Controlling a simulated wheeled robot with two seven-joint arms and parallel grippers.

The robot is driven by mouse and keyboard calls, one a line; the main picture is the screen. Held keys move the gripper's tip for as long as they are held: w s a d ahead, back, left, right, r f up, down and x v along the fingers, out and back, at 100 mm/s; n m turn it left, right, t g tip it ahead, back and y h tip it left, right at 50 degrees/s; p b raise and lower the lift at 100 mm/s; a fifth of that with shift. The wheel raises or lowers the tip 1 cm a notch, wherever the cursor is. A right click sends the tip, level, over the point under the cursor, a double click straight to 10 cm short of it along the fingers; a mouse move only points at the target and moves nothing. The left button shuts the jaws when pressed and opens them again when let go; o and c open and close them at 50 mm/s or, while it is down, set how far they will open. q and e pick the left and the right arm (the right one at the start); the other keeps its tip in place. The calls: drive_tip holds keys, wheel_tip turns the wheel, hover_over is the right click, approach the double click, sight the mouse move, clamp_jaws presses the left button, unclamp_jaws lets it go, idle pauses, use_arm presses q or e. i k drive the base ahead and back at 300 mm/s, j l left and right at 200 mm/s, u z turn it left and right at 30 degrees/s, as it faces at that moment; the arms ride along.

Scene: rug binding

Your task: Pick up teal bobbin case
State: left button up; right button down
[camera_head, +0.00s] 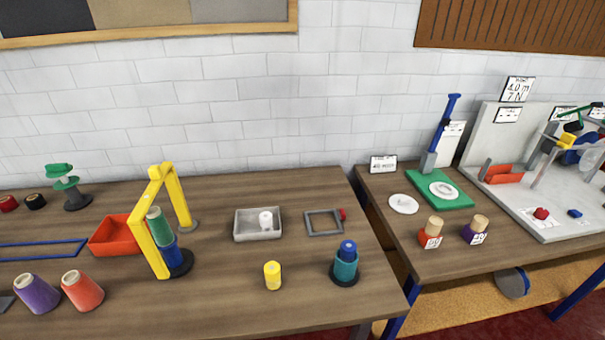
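A teal cup-shaped piece (345,270), which looks like the teal bobbin case, stands upright near the front right of the left table. A dark blue piece (348,251) sits in its top, and a dark round base is under it. Neither of my grippers is in view.
Near the case are a yellow cylinder (272,276), a grey tray (257,235) with a white spool, and a grey square frame (323,222). A yellow arch (149,232) and red bin (108,237) stand farther left. A gap separates the right table (480,256).

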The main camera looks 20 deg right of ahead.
sight(344, 275)
drive_tip(key=l+z, duration=0.1)
drive_tip(key=z, duration=0.4)
drive_tip(key=i+l+z, duration=0.1)
drive_tip(key=z, duration=0.4)
drive_tip(key=i+l+u, duration=0.15)
drive_tip(key=l, duration=0.2)
drive_tip(key=k, duration=0.05)
